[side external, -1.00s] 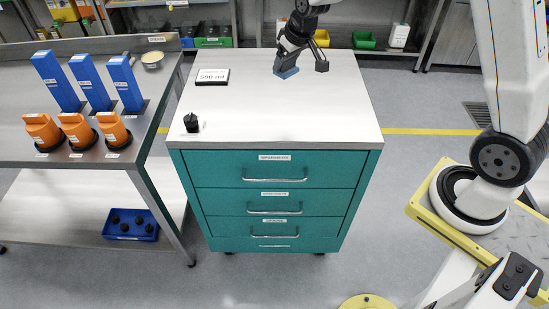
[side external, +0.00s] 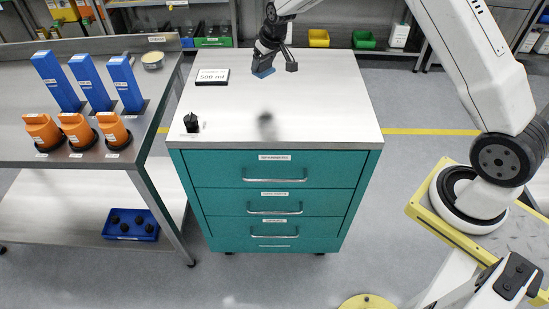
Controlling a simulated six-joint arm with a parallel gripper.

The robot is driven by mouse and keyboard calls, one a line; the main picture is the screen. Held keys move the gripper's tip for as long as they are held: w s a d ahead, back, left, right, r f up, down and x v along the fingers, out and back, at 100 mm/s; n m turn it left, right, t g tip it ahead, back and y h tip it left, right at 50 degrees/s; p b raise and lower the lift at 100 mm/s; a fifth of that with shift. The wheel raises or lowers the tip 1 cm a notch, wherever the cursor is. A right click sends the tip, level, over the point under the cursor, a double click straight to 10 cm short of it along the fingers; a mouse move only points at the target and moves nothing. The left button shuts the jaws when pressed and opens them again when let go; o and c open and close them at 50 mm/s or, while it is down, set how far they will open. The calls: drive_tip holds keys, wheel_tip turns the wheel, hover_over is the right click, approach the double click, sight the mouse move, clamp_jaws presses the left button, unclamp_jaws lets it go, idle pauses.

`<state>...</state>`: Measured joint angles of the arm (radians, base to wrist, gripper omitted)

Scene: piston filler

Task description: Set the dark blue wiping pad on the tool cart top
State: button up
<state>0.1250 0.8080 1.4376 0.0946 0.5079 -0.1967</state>
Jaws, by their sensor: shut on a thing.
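My gripper (side external: 267,62) is shut on the dark blue wiping pad (side external: 264,72). The pad shows as a small blue piece at the gripper's lower end, partly hidden by the dark fingers. The tool cart (side external: 275,192) is teal with drawers and a pale flat top (side external: 320,105). The pad and gripper hang above this top, in line with its rear half in the picture. A dark shadow (side external: 266,124) lies on the top nearer the front, apart from the pad.
A 500 ml sign (side external: 212,76) and a small black knob-like item (side external: 191,122) stand on the cart top's left side. The middle and right of the top are clear. A bench with blue blocks (side external: 90,82) and orange-handled items (side external: 78,131) stands left.

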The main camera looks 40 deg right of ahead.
drive_tip(key=shift+w+d+f, duration=0.1)
drive_tip(key=shift+w+f, duration=0.85)
drive_tip(key=shift+f, duration=0.15)
drive_tip(key=shift+w+d+f, duration=0.1)
drive_tip(key=shift+w+f, duration=0.8)
drive_tip(key=shift+f, duration=0.2)
drive_tip(key=shift+f, duration=0.1)
drive_tip(key=shift+w+f, duration=0.15)
drive_tip(key=shift+f, duration=0.05)
drive_tip(key=shift+w+f, duration=0.1)
drive_tip(key=shift+f, duration=1.4)
drive_tip(key=shift+f, duration=0.15)
drive_tip(key=o, duration=1.2)
drive_tip(key=shift+v, duration=6.15)
